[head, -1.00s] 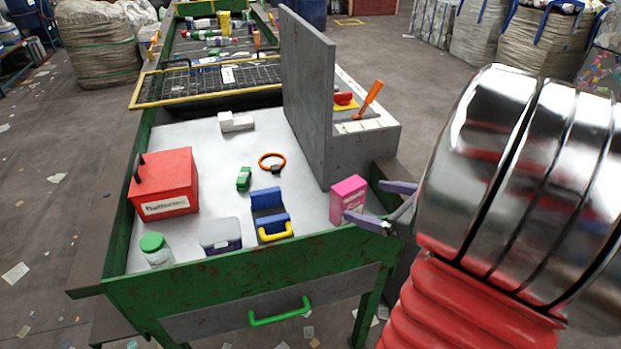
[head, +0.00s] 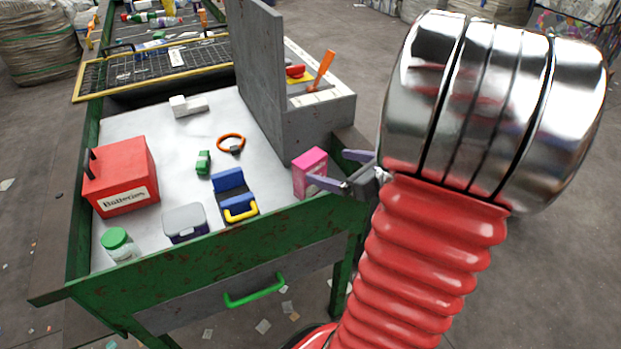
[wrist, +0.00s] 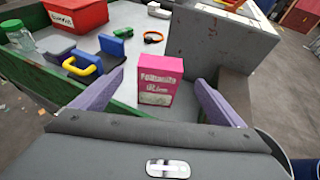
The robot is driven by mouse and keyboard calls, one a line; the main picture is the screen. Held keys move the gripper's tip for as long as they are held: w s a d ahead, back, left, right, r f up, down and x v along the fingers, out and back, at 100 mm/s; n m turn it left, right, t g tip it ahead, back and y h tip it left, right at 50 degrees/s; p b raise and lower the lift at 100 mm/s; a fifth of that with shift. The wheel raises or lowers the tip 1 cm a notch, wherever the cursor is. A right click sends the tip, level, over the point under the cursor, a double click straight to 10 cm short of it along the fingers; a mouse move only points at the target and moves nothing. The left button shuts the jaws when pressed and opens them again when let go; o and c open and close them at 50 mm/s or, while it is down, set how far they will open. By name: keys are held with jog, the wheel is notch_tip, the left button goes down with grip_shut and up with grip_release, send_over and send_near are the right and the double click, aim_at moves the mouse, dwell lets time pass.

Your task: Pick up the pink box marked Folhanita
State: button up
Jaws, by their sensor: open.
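The pink box (head: 310,170) stands upright at the right front corner of the white table top, beside the grey upright panel. In the wrist view the pink box (wrist: 160,80) shows its lettered front, which reads roughly "Folhanita", between and just beyond my fingertips. My gripper (head: 343,171) is open, with one purple finger on each side of the box's near end. In the wrist view my gripper (wrist: 160,92) has clear gaps between both fingers and the box. The fingers do not appear to touch it.
A blue clamp-like item with a yellow handle (head: 240,213) lies left of the box. A red Batteries box (head: 122,178), a lidded tub (head: 185,222), a green-lidded jar (head: 118,243) and an orange ring (head: 231,143) are farther left. The green front rim (head: 230,240) runs close by.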

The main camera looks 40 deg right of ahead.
aim_at(311, 163)
jog(key=shift+x, duration=2.2)
jog(key=shift+f, duration=0.1)
jog(key=shift+x, duration=2.6)
jog(key=shift+d+f, duration=0.1)
jog(key=shift+c, duration=0.7)
jog(key=c, duration=1.2)
